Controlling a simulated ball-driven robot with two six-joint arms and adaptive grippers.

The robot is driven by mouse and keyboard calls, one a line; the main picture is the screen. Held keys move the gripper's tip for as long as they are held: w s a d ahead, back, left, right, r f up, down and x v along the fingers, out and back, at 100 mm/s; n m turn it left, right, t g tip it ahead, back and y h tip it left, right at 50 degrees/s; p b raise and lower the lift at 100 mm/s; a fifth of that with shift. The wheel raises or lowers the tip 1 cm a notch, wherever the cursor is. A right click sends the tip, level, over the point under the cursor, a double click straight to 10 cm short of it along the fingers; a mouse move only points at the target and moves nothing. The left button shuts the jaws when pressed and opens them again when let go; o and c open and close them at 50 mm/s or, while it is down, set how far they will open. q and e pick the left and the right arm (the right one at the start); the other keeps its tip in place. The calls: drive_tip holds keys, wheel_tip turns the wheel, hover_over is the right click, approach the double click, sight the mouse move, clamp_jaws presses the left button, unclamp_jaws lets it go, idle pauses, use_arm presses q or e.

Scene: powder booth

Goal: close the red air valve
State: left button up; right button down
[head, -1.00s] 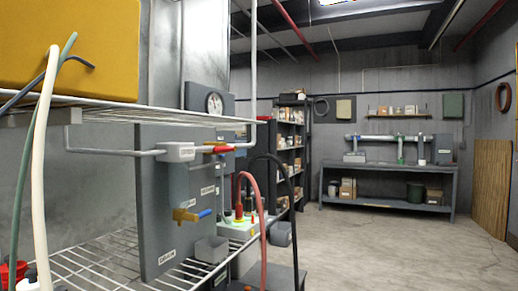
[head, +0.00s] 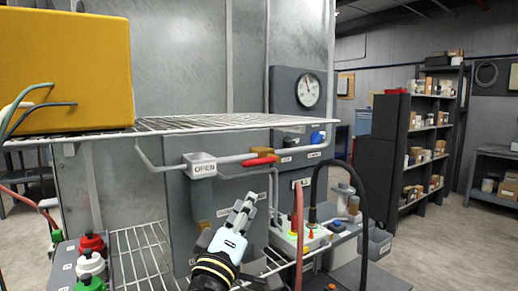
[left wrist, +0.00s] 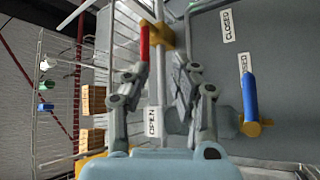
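The red valve handle (head: 259,160) lies roughly along the horizontal grey pipe (head: 225,158) under the wire shelf. A white box marked OPEN (head: 200,167) is on the same pipe to its left. In the left wrist view the red handle (left wrist: 144,42) joins a brass body (left wrist: 162,36), beyond the left fingertip. My left gripper (head: 244,208) is below the red handle and points up towards it. In the left wrist view its fingers (left wrist: 160,80) are apart with nothing held between them. My right gripper is not in view.
A blue-handled valve (left wrist: 250,95) with a brass body is close to the right finger. The wire shelf (head: 220,122) with a yellow box (head: 65,70) is above. Red and black hoses (head: 298,225) rise right of my gripper. A pressure gauge (head: 309,90) is behind.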

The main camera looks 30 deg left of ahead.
sight(259, 163)
use_arm(q)
drive_tip(key=shift+n+y, duration=0.3)
drive_tip(key=shift+n, duration=0.2)
drive_tip(key=w+a+r+p, duration=0.1)
drive_tip(key=w+r, duration=0.1)
drive_tip(key=w, duration=0.1)
drive_tip(key=w+a+r, duration=0.1)
drive_tip(key=w+r, duration=0.1)
drive_tip(key=w, duration=0.1)
drive_tip(key=w+a+r+p, duration=0.1)
drive_tip(key=w+r, duration=0.2)
drive_tip(key=shift+w+a+p, duration=0.1)
drive_tip(key=shift+p, duration=0.2)
clamp_jaws()
